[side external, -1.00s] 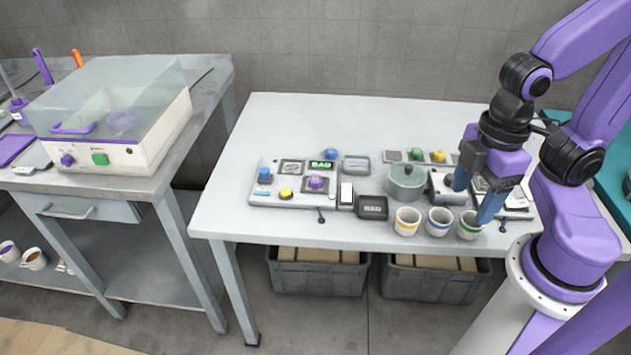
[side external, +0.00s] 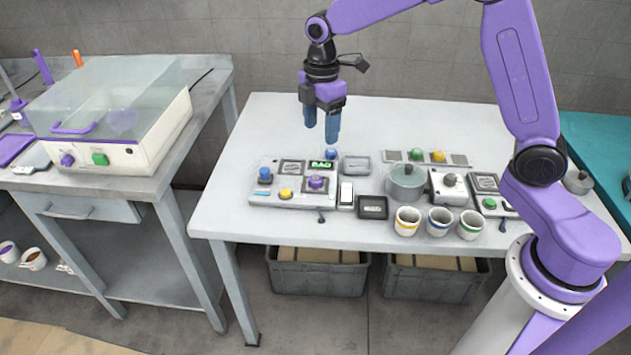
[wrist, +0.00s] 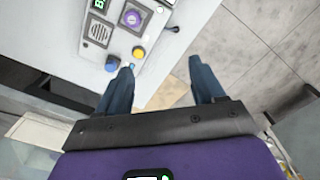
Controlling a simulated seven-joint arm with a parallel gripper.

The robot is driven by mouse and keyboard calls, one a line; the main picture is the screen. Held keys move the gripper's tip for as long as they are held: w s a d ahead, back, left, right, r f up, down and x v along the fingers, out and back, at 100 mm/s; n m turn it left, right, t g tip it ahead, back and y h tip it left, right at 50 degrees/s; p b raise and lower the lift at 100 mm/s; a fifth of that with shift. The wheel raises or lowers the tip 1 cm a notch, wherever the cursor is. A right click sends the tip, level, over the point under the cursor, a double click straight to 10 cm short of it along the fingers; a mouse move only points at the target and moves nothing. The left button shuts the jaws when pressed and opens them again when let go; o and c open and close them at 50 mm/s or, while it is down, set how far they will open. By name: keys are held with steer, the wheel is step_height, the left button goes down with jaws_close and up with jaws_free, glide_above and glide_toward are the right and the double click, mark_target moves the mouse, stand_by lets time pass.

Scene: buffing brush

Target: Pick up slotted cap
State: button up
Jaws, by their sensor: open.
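No part is clearly recognisable as the slotted cap; small round parts are too small to show slots. A blue knob (side external: 264,175) stands at the left of the grey panel (side external: 262,198), with a purple knob (side external: 316,182) to its right. A small blue round piece (side external: 331,154) lies behind the panel, below my gripper in the picture. My gripper (side external: 321,125) is open and empty, above the table and apart from these parts. In the wrist view my open fingers (wrist: 160,80) show beside the blue knob (wrist: 112,63) and purple knob (wrist: 131,18).
Green (side external: 416,154) and yellow (side external: 438,156) round pieces sit on a strip behind a lidded pot (side external: 406,185). Several mugs (side external: 408,221) line the front edge. The back of the white table (side external: 265,115) is clear. A boxy machine (side external: 110,155) stands on the left bench.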

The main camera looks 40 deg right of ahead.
glide_above(315, 178)
step_height(315, 178, down, 2)
steer(key=shift+n, duration=0.4)
step_height(315, 178, down, 12)
steer(key=shift+d+f, duration=0.1)
steer(key=shift+d, duration=0.05)
steer(key=shift+a+f, duration=0.2)
steer(key=shift+f, duration=2.45)
steer(key=c, duration=1.2)
steer(key=shift+r, duration=0.15)
